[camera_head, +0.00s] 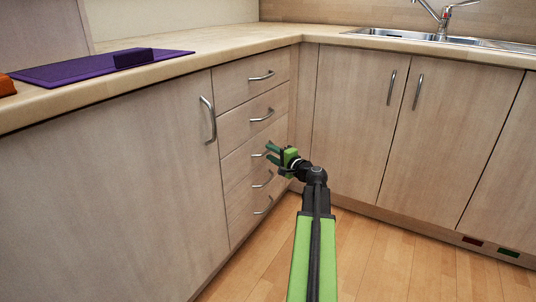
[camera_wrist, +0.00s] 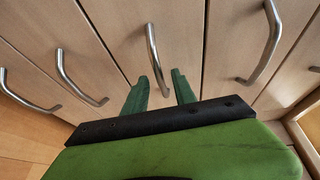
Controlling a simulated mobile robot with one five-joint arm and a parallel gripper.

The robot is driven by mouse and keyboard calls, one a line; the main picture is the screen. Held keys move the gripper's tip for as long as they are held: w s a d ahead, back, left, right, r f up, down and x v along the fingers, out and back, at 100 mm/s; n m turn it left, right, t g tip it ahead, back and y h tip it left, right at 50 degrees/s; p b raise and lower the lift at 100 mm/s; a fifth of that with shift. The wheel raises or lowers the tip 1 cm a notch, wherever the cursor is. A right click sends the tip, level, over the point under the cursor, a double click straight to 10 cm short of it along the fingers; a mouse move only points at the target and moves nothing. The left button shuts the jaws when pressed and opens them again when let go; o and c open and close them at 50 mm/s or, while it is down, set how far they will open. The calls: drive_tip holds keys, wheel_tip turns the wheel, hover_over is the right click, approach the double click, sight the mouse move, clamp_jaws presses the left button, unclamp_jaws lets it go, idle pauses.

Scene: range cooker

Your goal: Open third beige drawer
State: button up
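The third drawer (camera_head: 241,162) is a beige wood-grain front in the middle of a stack of several drawers, and it looks closed. Its curved metal handle (camera_wrist: 151,45) is in the centre of the wrist view and partly hidden by my gripper in the head view. My gripper (camera_head: 270,153) is at this handle, with its green fingers apart. In the wrist view, the near end of the handle lies between the two fingertips (camera_wrist: 160,76). I see no finger closed on it; whether either finger touches it I cannot tell.
The second drawer's handle (camera_wrist: 268,42) is to the right in the wrist view, with lower drawers' handles (camera_wrist: 72,82) to the left. A cabinet door with a handle (camera_head: 209,120) adjoins the stack. Corner cabinets (camera_head: 350,120) stand to the right. Wooden floor (camera_head: 390,260) is clear.

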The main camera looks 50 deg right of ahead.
drive_tip(key=shift+w+d+f, duration=0.1)
drive_tip(key=shift+w+d, duration=0.05)
drive_tip(key=shift+w, duration=1)
drive_tip(key=shift+c, duration=0.4)
clamp_jaws()
